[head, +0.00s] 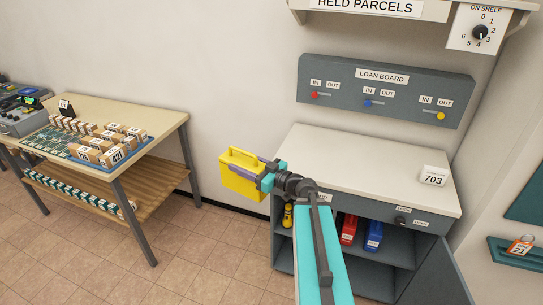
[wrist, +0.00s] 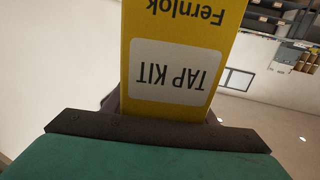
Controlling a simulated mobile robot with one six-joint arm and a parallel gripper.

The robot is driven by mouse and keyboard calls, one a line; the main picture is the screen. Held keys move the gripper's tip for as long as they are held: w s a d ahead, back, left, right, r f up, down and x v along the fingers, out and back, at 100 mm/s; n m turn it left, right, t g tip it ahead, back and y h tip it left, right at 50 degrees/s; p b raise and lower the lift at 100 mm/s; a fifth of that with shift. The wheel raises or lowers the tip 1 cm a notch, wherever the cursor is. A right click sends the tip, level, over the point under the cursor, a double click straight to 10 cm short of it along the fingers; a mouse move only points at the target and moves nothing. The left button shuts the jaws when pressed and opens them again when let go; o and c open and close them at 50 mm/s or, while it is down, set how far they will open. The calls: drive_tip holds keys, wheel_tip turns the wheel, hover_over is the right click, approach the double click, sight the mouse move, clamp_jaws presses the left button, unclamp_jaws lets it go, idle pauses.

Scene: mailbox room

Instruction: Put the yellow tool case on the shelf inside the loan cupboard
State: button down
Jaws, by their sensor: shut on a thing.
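The yellow tool case (head: 238,180) hangs in the air left of the loan cupboard, and my gripper (head: 266,177) is shut on it. In the wrist view the yellow case (wrist: 180,25) fills the top middle, its white "TAP KIT" label upside down. The jaws' grip on the case is partly hidden there. The loan cupboard (head: 360,160) is grey with a white top. Its lower front is open, with the door (head: 436,282) swung out to the right. A red case (head: 349,229) and a blue case (head: 373,235) stand inside on the shelf (head: 398,254). My arm hides part of the opening.
A yellow and black object (head: 287,215) stands at the opening's left. A "703" sign (head: 433,176) is on the cupboard top. The loan board (head: 384,90) is on the wall above. A table (head: 150,110) with parcels is at left; floor between is clear.

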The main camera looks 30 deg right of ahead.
drive_tip(key=s+a+f+n+g+y+b, duration=0.1)
drive_tip(key=a+f+n+g+y+b, duration=0.2)
drive_tip(key=a, duration=0.7)
drive_tip(key=s+a+f+n+g+y+b, duration=0.1)
drive_tip(key=a+f+n+g+y+b, duration=0.2)
drive_tip(key=a+f, duration=0.4)
drive_tip(key=a+y+b, duration=0.1)
drive_tip(key=a+b, duration=0.1)
drive_tip(key=a, duration=0.2)
drive_tip(key=shift+f+y, duration=0.2)
drive_tip(key=shift+y, duration=0.1)
drive_tip(key=shift+d, duration=0.2)
